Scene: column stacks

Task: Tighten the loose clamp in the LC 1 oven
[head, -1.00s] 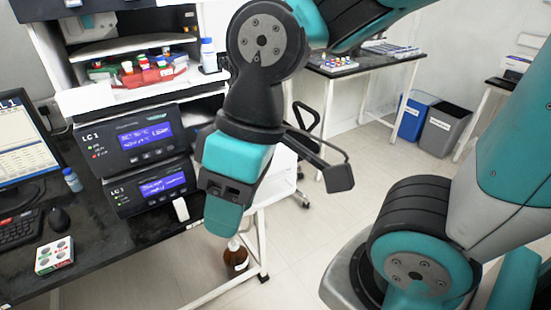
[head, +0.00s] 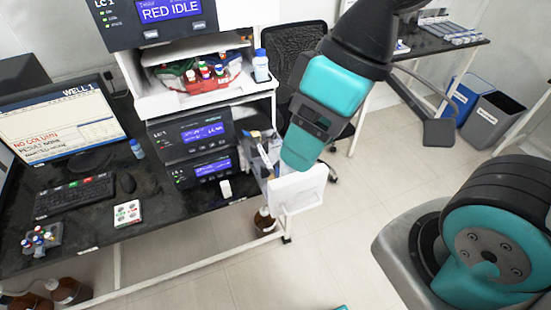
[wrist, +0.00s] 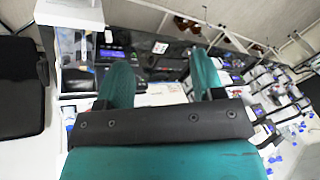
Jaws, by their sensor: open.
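The LC 1 stack (head: 185,125) stands on the dark bench in the head view, with lit blue screens on its modules. At its right side an open compartment (head: 262,150) shows small pale and yellowish parts. A white panel (head: 298,192) stands out beside it. I cannot tell for certain that this is the oven, and no clamp can be made out. My gripper (wrist: 162,72) is open in the wrist view, with two teal fingers apart and nothing between them. In the head view its teal end is in front of the compartment and hides part of it.
A monitor (head: 60,122), keyboard (head: 75,195) and mouse (head: 127,183) are on the bench at left. A red tray of bottles (head: 203,78) sits higher in the stack. A brown bottle (head: 264,220) is under the bench end.

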